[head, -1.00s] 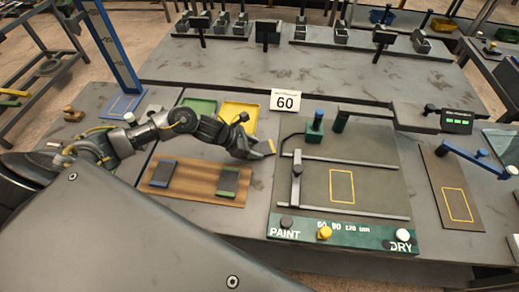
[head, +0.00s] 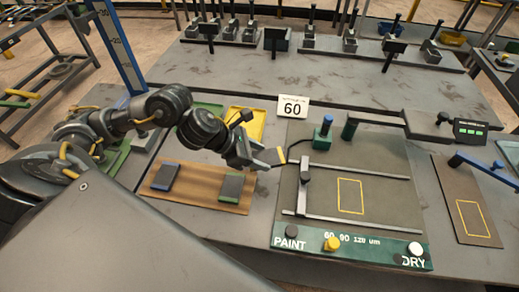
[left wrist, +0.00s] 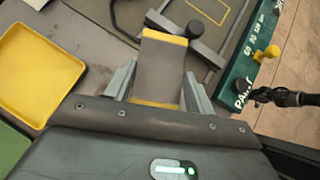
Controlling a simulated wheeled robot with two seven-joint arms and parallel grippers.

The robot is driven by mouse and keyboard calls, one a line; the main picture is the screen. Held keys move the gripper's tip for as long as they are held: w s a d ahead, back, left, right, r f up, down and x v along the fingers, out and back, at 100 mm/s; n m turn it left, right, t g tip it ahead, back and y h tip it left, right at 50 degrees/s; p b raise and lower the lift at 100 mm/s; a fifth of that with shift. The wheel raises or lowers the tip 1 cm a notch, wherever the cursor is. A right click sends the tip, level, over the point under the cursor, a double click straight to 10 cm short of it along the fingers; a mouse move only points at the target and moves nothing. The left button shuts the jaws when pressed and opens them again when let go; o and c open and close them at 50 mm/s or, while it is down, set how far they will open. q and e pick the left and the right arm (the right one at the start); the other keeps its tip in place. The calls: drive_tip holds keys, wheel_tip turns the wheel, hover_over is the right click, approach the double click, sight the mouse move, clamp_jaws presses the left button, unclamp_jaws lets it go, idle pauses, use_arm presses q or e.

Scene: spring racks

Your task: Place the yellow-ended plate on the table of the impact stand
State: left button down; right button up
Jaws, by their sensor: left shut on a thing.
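The yellow-ended plate (left wrist: 160,70) is grey with a yellow band at each end, held between the two fingers in the left wrist view. In the head view its yellow end (head: 282,156) sticks out from my left gripper (head: 270,160). My left gripper is shut on it, by the left edge of the green-fronted paint/dry station. The impact stand appears to be the tall blue graduated post (head: 118,45) at the far left. Its table is largely hidden behind my left arm. My right gripper is not in view.
A brown board (head: 155,186) carries a blue-ended plate (head: 166,176) and a green-ended plate (head: 231,188). A yellow tray (head: 259,112) and a "60" sign (head: 292,107) stand behind. The paint/dry station (head: 380,215) has rails and knobs. A blue-armed device (head: 478,163) is at right.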

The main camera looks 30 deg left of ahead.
sight(262, 154)
use_arm(q)
drive_tip(key=shift+s+d+r+p, duration=0.4)
drive_tip(key=shift+s+p, duration=0.1)
drive_tip(key=shift+s, duration=0.2)
drive_tip(key=shift+s+d+r+p, duration=0.35)
drive_tip(key=shift+s+r+p, duration=0.15)
drive_tip(key=shift+s, duration=0.25)
drive_tip(key=shift+s+d+r+p, duration=0.4)
drive_tip(key=shift+s+p, duration=0.15)
drive_tip(key=shift+s, duration=0.15)
drive_tip(key=shift+w, duration=0.1)
drive_tip(key=shift+m+g+h, duration=0.3)
drive_tip(key=shift+m+g, duration=0.1)
drive_tip(key=shift+m, duration=0.2)
drive_tip(key=w+r+b, duration=0.1)
drive_tip(key=w, duration=0.1)
drive_tip(key=w+a+r, duration=0.1)
drive_tip(key=w, duration=0.1)
drive_tip(key=w+a+r+b, duration=0.1)
drive_tip(key=w, duration=0.1)
drive_tip(key=shift+a+r+b, duration=0.15)
drive_tip(key=shift+r+b, duration=0.05)
drive_tip(key=shift+b, duration=0.15)
drive_tip(key=shift+r, duration=0.25)
